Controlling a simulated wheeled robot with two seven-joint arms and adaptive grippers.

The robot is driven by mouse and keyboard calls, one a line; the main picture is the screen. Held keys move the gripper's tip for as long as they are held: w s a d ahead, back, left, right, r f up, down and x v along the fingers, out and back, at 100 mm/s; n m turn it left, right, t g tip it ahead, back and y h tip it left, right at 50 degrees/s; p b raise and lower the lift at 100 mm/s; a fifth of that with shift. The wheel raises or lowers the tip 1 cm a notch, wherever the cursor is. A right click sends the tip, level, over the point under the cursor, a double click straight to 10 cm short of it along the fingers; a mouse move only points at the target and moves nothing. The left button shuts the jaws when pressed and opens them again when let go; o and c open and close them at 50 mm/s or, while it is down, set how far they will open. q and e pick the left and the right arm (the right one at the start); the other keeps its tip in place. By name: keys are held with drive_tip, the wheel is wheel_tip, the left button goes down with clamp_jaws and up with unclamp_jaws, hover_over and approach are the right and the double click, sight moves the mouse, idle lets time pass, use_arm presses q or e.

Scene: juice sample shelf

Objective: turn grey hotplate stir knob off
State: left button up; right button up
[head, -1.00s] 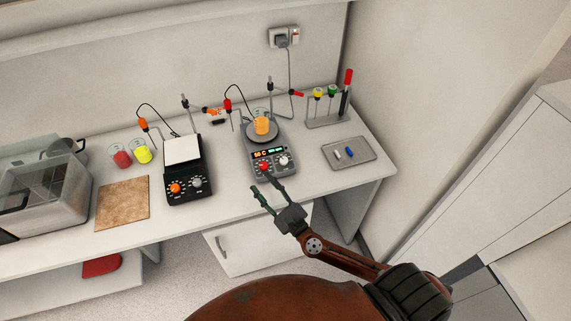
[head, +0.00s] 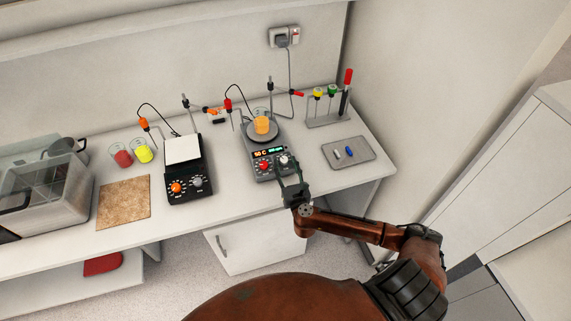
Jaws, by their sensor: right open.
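The grey hotplate (head: 252,149) stands on the bench with a lit display (head: 268,152) on its front. A red knob (head: 264,165) sits at the left of its front panel and a pale grey knob (head: 284,160) at the right. A beaker with orange liquid (head: 262,125) stands on its round plate. My right gripper (head: 286,168) is open, with its fingers reaching up to the pale knob from the front. Whether the fingers touch the knob I cannot tell. The knob's pointer is too small to read. My left gripper is not in view.
A black hotplate (head: 188,190) with an orange knob and a grey knob stands to the left. A tray (head: 365,157) with small capsule-shaped items lies to the right, with a rack (head: 327,121) behind it. Probe stands rise behind the hotplates.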

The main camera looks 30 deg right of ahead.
drive_tip(key=shift+w+d, duration=0.1)
drive_tip(key=shift+w, duration=0.15)
drive_tip(key=shift+c, duration=0.7)
clamp_jaws()
